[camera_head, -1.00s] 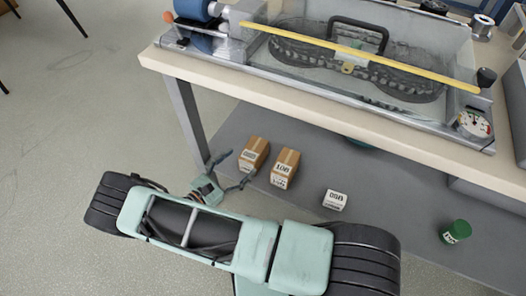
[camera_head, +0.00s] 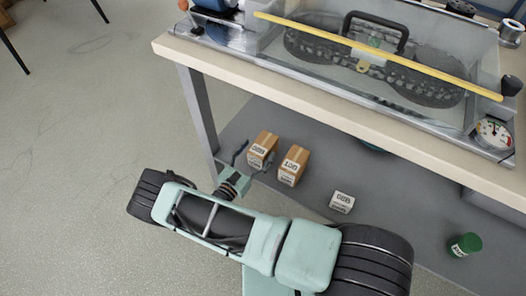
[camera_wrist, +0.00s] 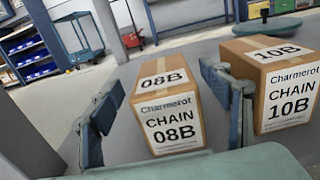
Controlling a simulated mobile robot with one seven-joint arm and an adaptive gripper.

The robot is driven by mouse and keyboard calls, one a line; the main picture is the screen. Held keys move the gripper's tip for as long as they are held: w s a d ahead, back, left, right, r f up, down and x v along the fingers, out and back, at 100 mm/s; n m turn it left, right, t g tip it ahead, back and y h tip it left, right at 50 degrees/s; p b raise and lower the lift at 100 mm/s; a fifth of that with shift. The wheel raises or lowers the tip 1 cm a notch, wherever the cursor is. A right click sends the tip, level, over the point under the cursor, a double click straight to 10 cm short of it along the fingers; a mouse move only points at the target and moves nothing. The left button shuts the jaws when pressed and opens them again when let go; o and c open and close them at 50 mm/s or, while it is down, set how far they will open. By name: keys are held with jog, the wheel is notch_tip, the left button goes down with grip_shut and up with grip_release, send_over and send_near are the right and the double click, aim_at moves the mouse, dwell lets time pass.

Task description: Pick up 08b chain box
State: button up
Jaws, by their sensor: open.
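The 08B chain box (camera_wrist: 172,122) is a brown cardboard carton with white labels reading "Charmerot CHAIN 08B". In the wrist view it stands upright between the spread fingers of my gripper (camera_wrist: 160,82). In the head view it is the left one (camera_head: 262,149) of two brown boxes on the grey lower shelf. There my gripper (camera_head: 255,158) is open at the near side of that box, with nothing held. Whether a finger touches the box cannot be told.
The 10B chain box (camera_wrist: 285,95) stands close on the right, beside my right finger. A small white box (camera_head: 342,202) and a green can (camera_head: 464,244) are farther right on the shelf (camera_head: 400,215). The bench top (camera_head: 330,105) overhangs behind; its leg (camera_head: 198,110) is left.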

aim_at(263, 144)
jog(key=x, duration=0.3)
jog(key=shift+w+d+b, duration=0.25)
jog(key=shift+d+b, duration=0.1)
jog(key=shift+b, duration=0.05)
jog(key=shift+c, duration=0.6)
grip_shut()
jog(key=shift+r, duration=0.15)
